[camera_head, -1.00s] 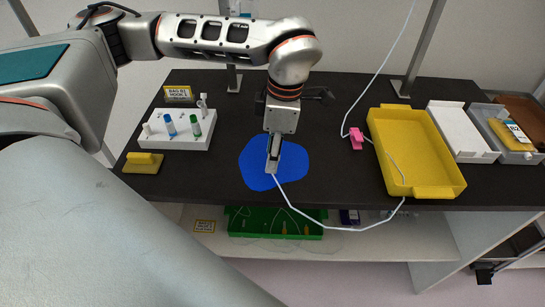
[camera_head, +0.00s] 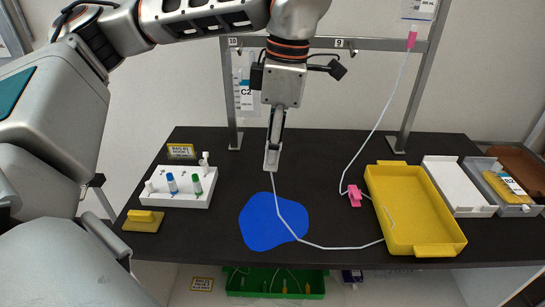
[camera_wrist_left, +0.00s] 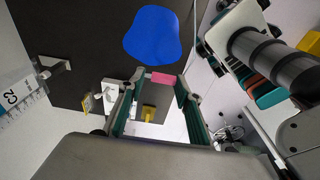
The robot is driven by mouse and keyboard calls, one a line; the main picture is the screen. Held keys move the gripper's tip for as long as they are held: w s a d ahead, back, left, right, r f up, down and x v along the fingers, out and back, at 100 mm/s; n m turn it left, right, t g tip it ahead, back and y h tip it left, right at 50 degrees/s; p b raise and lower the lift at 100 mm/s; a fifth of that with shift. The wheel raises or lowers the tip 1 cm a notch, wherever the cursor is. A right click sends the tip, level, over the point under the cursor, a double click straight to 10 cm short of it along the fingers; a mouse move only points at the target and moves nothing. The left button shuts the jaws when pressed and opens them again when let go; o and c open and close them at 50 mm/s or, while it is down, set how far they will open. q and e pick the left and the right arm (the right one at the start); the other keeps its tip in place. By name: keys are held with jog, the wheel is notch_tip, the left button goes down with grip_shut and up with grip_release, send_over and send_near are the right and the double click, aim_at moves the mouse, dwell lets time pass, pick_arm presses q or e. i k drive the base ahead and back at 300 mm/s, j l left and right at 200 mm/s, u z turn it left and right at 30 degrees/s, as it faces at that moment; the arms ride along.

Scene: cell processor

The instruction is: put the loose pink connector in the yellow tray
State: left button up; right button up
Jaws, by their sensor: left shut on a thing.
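My left gripper (camera_head: 272,160) is shut above the table, just behind the blue mat (camera_head: 270,224). In the left wrist view a pink connector (camera_wrist_left: 163,78) sits between the fingertips. In the head view the fingers hide it, and a thin white tube (camera_head: 284,218) hangs from the fingertips, crosses the mat and runs into the yellow tray (camera_head: 437,249). The tray stands right of my gripper, with only tubing visible inside. A pink clip (camera_head: 355,196) on a second tube lies left of the tray. My right gripper is out of view.
A white rack (camera_head: 180,198) with several small tubes and a yellow block (camera_head: 142,221) stand at the left. A white tray (camera_head: 461,186) and a grey bin (camera_head: 518,210) stand right of the yellow tray. A tube hangs from a bag above. A metal frame (camera_head: 405,110) rises behind.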

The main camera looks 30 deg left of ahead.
aim_at(405, 210)
jog(key=i+l, duration=0.2)
jog(key=l, duration=0.15)
jog(key=i+l, duration=0.15)
jog(key=l, duration=0.15)
jog(key=i+l, duration=0.2)
jog(key=l, duration=0.15)
jog(key=i+l, duration=0.2)
jog(key=l, duration=0.15)
